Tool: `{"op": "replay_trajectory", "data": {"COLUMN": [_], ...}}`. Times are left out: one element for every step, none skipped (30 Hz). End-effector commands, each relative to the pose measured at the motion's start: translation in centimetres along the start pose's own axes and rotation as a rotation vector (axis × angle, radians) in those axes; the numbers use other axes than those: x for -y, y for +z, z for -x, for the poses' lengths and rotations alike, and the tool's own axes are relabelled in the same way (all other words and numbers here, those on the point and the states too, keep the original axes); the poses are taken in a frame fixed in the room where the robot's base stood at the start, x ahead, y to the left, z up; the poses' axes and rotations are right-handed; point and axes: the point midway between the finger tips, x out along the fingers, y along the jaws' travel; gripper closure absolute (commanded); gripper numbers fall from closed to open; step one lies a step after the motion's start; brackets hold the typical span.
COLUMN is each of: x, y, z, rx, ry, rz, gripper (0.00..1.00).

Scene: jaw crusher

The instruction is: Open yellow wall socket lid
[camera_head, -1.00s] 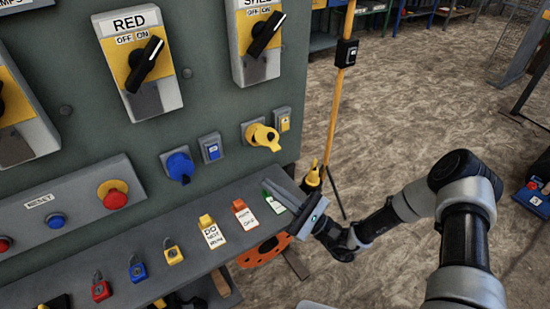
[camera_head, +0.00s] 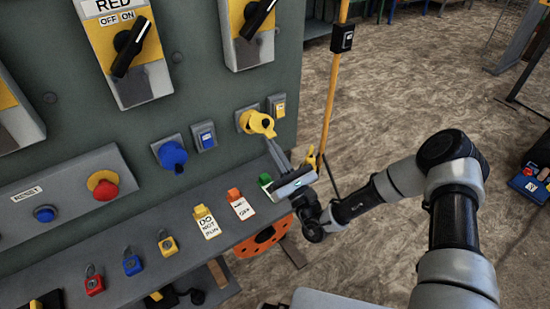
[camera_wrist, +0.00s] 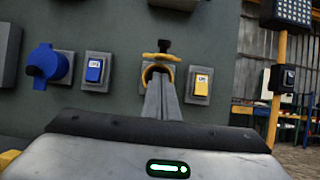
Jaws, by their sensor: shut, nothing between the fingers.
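The yellow wall socket (camera_head: 243,119) is on the grey panel, with its yellow lid (camera_head: 262,124) sticking out. In the wrist view the lid (camera_wrist: 161,57) shows nearly edge-on, tilted out above the yellow socket ring (camera_wrist: 149,72), with a gap between them. My gripper (camera_head: 274,150) is shut and empty. Its fingers point up at the socket from just below the lid. In the wrist view the closed fingertips (camera_wrist: 160,79) overlap the lower part of the ring. I cannot tell whether they touch the lid.
A yellow switch (camera_head: 279,108) is just right of the socket; a blue socket (camera_head: 172,156) and blue switch (camera_head: 204,137) are left. A sloped shelf (camera_head: 150,222) with tags and padlocks lies below. A yellow post (camera_head: 333,90) stands right of the panel.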

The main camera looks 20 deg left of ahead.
Motion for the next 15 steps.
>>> {"op": "replay_trajectory", "data": {"x": [0.0, 0.0, 0.0, -0.1, -0.1, -0.1, -0.1, -0.1, -0.1, -0.1, -0.1, -0.1, -0.1, -0.1, -0.1], "y": [0.7, 0.9, 1.2, 1.4, 1.5, 1.6, 1.7, 1.7, 1.7, 1.7, 1.7, 1.7, 1.7, 1.7, 1.7], "z": [-0.2, -0.2, -0.3, -0.3, -0.3, -0.4, -0.4, -0.4, -0.4, -0.4, -0.4, -0.4, -0.4, -0.4, -0.4], "rx": [0.000, 0.001, 0.001, 0.001, 0.001, 0.000, 0.000, 0.000, 0.000, 0.000, 0.000, 0.000, 0.000, 0.000, 0.000], "ry": [0.001, 0.001, 0.001, 0.001, 0.001, 0.001, 0.001, 0.001, 0.001, 0.001, 0.001, 0.001, 0.001, 0.001, 0.001], "rz": [0.000, 0.000, 0.000, 0.000, 0.000, -0.001, -0.001, -0.001, -0.001, 0.000, -0.001, 0.000, 0.000, 0.000, 0.000], "gripper": [1.00, 1.00, 1.00, 1.00, 1.00, 1.00, 1.00, 1.00, 1.00, 1.00, 1.00, 1.00, 1.00, 1.00, 1.00]}}
